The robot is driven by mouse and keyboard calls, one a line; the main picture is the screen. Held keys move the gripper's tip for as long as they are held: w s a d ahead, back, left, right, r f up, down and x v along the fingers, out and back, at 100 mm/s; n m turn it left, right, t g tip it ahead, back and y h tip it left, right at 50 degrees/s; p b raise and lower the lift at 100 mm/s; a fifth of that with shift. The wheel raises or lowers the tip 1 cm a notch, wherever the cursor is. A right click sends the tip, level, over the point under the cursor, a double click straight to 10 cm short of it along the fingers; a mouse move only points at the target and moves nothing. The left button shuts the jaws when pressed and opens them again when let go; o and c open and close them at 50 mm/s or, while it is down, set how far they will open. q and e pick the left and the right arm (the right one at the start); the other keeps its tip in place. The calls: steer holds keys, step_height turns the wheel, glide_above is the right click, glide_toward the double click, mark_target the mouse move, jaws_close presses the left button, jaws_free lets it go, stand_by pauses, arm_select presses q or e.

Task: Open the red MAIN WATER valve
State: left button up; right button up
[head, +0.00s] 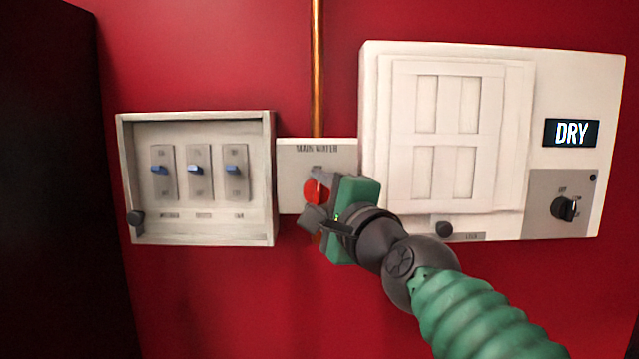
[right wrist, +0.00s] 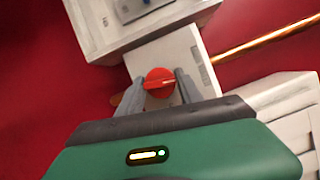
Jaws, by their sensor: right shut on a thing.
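The red MAIN WATER valve (head: 316,191) is a round red knob on a white plate (head: 290,160) labelled MAIN WATER, with a copper pipe running up from it. My right gripper (head: 314,203) is at the valve, and its arm comes in from the lower right and hides part of the plate. In the right wrist view, the red knob (right wrist: 159,82) with its raised ridge sits between the two grey fingers of the right gripper (right wrist: 157,88), which is shut on it. My left gripper is not in view.
A white switch box (head: 196,236) with several blue toggles stands left of the plate. A larger white panel (head: 545,90) with a shuttered door, a DRY display (head: 571,133) and a black knob (head: 563,207) stands close on the right. The copper pipe (head: 317,70) runs up the red wall.

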steer(key=shift+f+n+g+p, duration=0.1)
steer(key=shift+n+g+p, duration=0.3)
steer(key=shift+n+p, duration=0.5)
steer(key=shift+f, duration=0.1)
steer(key=o, duration=1.3)
steer(key=shift+w, duration=0.1)
steer(key=shift+o, duration=0.2)
steer(key=shift+w+a, duration=0.1)
steer(key=shift+w, duration=0.05)
steer(key=b+v, duration=1.2)
steer(key=v, duration=0.4)
steer(key=shift+s+b, duration=0.25)
steer(key=shift+b, duration=0.1)
